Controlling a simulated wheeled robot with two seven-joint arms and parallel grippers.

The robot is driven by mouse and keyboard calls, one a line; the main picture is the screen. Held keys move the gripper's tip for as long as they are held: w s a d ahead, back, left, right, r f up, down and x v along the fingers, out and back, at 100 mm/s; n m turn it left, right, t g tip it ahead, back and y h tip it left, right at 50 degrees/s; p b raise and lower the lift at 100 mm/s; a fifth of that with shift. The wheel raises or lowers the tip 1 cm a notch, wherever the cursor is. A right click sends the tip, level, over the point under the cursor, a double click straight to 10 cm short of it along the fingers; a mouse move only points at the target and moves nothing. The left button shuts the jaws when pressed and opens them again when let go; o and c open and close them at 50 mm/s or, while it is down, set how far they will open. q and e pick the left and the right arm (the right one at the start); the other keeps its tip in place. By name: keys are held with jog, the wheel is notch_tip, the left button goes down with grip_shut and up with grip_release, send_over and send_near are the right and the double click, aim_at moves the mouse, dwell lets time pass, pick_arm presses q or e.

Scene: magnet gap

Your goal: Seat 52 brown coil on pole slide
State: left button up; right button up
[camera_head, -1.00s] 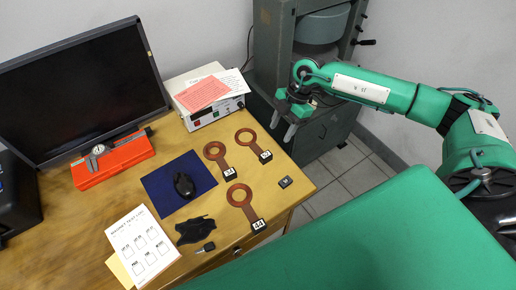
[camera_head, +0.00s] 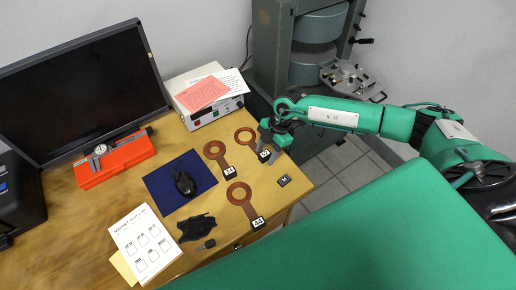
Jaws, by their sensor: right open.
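Three flat brown ring coils with stems and black tags lie on the wooden desk. The rear right coil (camera_head: 245,136) has a tag too small to read surely, possibly 52. The front coil (camera_head: 239,193) is tagged 44, and the left coil (camera_head: 214,150) seems tagged 34. My right gripper (camera_head: 268,147) is open, its fingers down by the rear right coil's tag end, which it partly covers; I cannot tell whether they touch. A metal slide plate (camera_head: 352,80) juts from the grey magnet (camera_head: 272,50), bearing no coil that I can see. My left gripper is not in view.
The desk (camera_head: 90,215) also holds a monitor (camera_head: 85,85), a red case (camera_head: 115,158), a white instrument (camera_head: 215,112), a blue mat (camera_head: 160,190) with a mouse, a black cloth (camera_head: 196,228), a small black block (camera_head: 284,180) and a printed sheet (camera_head: 145,243). My green body fills the lower right.

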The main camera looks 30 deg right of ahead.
grip_shut()
jog(key=shift+r, duration=0.15)
